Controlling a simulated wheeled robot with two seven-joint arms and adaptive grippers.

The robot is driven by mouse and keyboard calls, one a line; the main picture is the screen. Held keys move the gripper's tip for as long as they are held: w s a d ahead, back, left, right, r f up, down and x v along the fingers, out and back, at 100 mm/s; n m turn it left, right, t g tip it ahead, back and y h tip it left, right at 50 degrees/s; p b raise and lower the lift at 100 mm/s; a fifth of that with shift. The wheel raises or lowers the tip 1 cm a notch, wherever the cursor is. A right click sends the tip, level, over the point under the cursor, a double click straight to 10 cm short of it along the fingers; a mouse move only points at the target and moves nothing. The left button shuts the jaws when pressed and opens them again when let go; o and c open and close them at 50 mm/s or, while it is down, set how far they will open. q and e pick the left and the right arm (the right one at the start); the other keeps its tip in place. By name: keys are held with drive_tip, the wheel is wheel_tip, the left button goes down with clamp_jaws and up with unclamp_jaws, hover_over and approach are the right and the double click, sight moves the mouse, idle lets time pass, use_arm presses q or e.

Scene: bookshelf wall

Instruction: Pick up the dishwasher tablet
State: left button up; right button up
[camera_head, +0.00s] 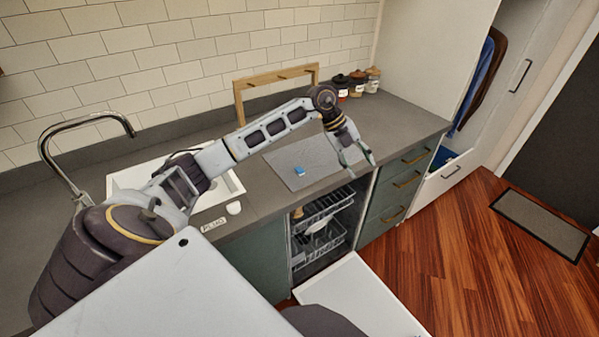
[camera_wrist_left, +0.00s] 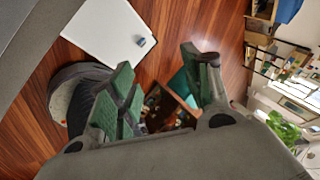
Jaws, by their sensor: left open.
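A small blue block with a pale side, which looks like the dishwasher tablet (camera_head: 299,171), lies on a flat grey board (camera_head: 285,158) on the counter. My left gripper (camera_head: 359,161) is open and empty. In the head view it hangs to the right of the tablet, near the counter's front edge, apart from it. The left wrist view shows its green-padded fingers (camera_wrist_left: 158,65) spread, with wooden floor beyond them. A small blue-grey item (camera_wrist_left: 140,41) shows on a white panel there; I cannot tell what it is. My right gripper is not in view.
The dishwasher stands open below the counter, with its racks (camera_head: 322,228) visible and its white door (camera_head: 360,297) lowered. A sink (camera_head: 229,184) with a tall tap (camera_head: 84,122) is at left. Several jars (camera_head: 357,84) and a wooden rack (camera_head: 276,80) stand at the back.

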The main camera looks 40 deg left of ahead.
use_arm(q)
drive_tip(key=s+a+r+n+g+y, duration=0.1)
drive_tip(key=s+a+r+n+y, duration=0.15)
drive_tip(key=a, duration=0.75)
drive_tip(key=s+a+r+n+g+y, duration=0.2)
drive_tip(key=a+y, duration=0.2)
drive_tip(key=a, duration=0.6)
drive_tip(key=f, duration=0.7)
drive_tip(key=shift+w+d+f, duration=0.15)
drive_tip(key=shift+w+d, duration=0.05)
drive_tip(key=shift+f, duration=0.7)
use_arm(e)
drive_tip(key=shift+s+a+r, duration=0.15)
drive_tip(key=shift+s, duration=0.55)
